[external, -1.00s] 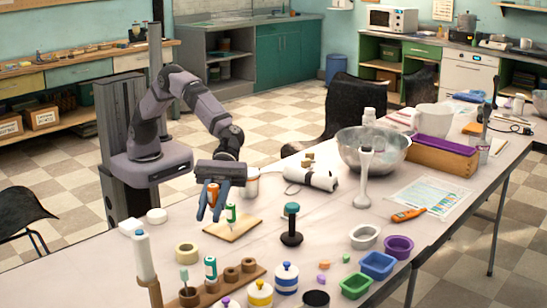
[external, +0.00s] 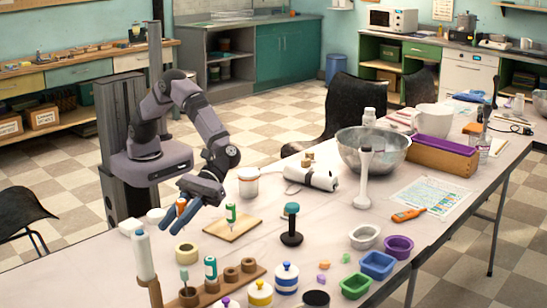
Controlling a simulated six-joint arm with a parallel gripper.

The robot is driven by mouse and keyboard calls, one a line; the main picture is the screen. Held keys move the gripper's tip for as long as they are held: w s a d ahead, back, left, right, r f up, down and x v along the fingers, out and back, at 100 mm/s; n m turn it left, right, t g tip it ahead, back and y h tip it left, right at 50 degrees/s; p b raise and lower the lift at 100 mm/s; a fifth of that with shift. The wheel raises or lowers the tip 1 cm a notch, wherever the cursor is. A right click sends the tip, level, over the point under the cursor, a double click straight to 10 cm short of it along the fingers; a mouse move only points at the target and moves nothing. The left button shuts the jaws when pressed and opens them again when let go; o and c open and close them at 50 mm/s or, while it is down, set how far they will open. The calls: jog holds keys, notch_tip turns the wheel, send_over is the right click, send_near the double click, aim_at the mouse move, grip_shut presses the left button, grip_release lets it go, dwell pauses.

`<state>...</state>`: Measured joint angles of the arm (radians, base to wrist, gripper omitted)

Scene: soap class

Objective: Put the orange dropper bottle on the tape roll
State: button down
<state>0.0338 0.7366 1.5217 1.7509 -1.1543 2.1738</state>
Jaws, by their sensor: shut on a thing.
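My gripper (external: 177,222) is shut on the orange dropper bottle (external: 181,207), of which only a small orange part shows between the blue fingers. The fingers point down and hold the bottle tilted or upright; I cannot tell which. The tape roll (external: 186,252), a cream ring, lies flat on the table just below and in front of my gripper in the picture. The bottle appears above and behind the roll, apart from it.
A green-labelled bottle (external: 231,213) stands on a wooden board (external: 232,231) to the right. A wooden holder (external: 215,288) with several holes and a tall white bottle (external: 144,256) stand in front. White round pieces (external: 156,215) lie behind left.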

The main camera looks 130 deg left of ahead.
jog(key=shift+f, duration=2.5)
jog(key=shift+f, duration=0.15)
jog(key=c, duration=1.5)
grip_release()
jog(key=shift+c, duration=0.2)
jog(key=shift+r, duration=0.2)
jog(key=b+v, duration=0.1)
jog(key=v, duration=1.1)
